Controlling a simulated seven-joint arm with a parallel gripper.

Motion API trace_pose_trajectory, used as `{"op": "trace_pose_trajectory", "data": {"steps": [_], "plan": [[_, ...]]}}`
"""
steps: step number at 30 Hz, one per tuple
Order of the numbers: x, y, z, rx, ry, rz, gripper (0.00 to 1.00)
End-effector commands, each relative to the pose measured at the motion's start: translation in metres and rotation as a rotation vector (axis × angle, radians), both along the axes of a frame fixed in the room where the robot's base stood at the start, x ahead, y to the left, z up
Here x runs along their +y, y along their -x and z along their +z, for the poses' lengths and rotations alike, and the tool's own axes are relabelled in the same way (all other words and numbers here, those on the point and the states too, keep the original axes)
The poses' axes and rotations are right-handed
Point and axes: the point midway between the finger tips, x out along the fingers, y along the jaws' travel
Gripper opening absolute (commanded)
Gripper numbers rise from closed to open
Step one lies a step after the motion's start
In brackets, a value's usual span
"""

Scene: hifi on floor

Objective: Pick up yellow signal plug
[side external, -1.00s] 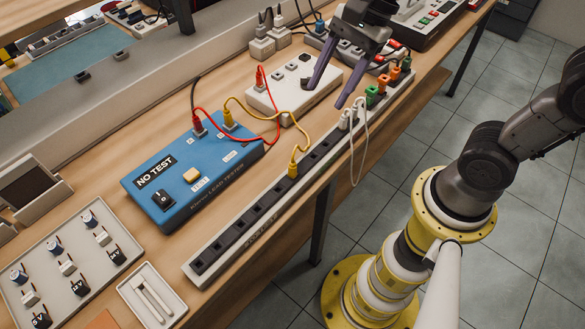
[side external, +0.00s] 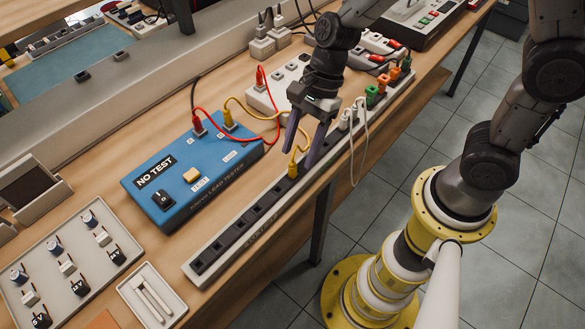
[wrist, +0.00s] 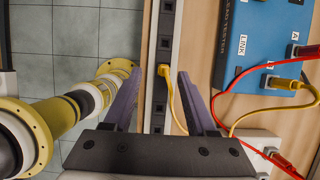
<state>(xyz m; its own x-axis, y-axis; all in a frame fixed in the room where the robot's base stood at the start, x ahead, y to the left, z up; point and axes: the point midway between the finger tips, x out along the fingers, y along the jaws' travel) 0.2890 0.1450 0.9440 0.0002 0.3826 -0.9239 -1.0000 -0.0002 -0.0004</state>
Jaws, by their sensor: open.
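The yellow signal plug (side external: 292,169) sits in a socket of the long socket strip (side external: 232,226). Its yellow lead runs to the blue lead tester (side external: 180,185). In the wrist view the plug (wrist: 163,71) shows between my two fingers, a little beyond their tips. My gripper (side external: 299,161) is open and empty, pointing down over the strip with its fingers on either side of the plug. In the side view the finger tips are close to the plug, but I cannot tell whether they touch it. The gripper also shows in the wrist view (wrist: 156,78).
White leads (side external: 354,122) and green (side external: 372,97) and orange plugs (side external: 383,82) stand farther along the strip. A red lead (side external: 240,138) arcs over the tester. A white box (side external: 265,98) is behind my gripper. Trays of small parts (side external: 70,262) are at lower left.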

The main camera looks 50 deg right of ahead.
Motion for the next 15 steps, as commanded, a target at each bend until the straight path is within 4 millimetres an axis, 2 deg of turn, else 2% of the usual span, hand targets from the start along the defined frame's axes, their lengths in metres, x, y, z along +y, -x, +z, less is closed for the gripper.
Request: {"op": "trace_pose_trajectory", "data": {"steps": [9,15], "plan": [[0.012,-0.006,-0.039,0.004,0.0,0.001,0.57],[0.015,-0.007,-0.049,0.0,0.0,0.0,0.57]]}}
